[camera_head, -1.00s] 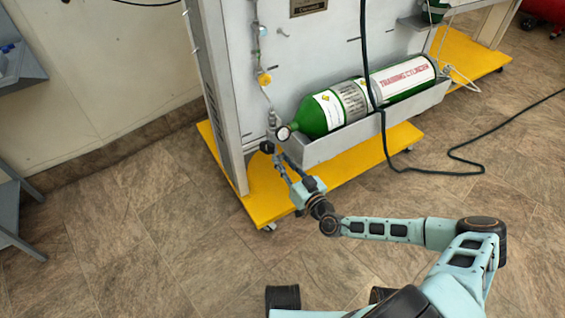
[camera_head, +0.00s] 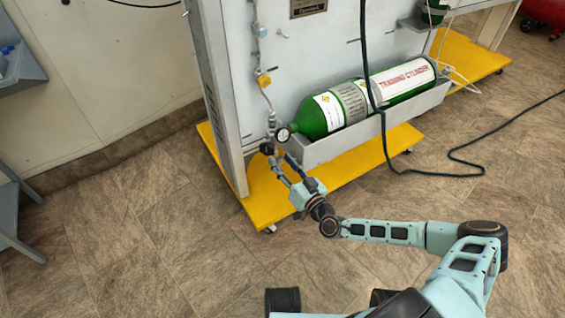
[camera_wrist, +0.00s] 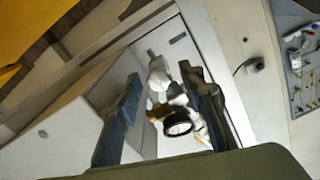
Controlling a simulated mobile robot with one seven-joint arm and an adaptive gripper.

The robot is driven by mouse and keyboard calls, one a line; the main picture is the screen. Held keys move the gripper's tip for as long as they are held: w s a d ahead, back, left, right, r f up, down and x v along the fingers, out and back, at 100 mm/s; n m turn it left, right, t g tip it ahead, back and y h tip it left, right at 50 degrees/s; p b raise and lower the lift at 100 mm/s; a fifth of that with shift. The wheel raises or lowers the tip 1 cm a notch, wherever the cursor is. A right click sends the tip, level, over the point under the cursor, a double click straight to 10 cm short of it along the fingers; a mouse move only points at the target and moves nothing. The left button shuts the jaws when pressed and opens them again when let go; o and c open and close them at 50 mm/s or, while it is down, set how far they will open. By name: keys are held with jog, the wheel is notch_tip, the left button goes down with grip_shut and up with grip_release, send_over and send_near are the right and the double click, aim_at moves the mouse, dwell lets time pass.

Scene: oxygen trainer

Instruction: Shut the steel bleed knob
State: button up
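The green training cylinder (camera_head: 318,118) lies in a grey tray on the panel stand. A round gauge (camera_head: 283,134) and metal fittings (camera_head: 271,118) sit at its left end. My gripper (camera_head: 277,154) is at these fittings, pointing up at them. In the wrist view my gripper (camera_wrist: 168,95) has its two fingers spread, one on each side of the fittings. The dark-rimmed gauge (camera_wrist: 178,123) and a pale metal fitting (camera_wrist: 158,76) show between them. I cannot tell which part is the steel bleed knob, or whether a finger touches anything.
The grey tray wall (camera_head: 345,140) is close to the right of my gripper. A yellow base (camera_head: 265,205) lies below. A dark hose (camera_head: 384,150) hangs over the cylinder.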

jog(key=shift+d, duration=0.1)
jog(key=v, duration=0.7)
jog(key=shift+s, duration=0.2)
dwell(0.4)
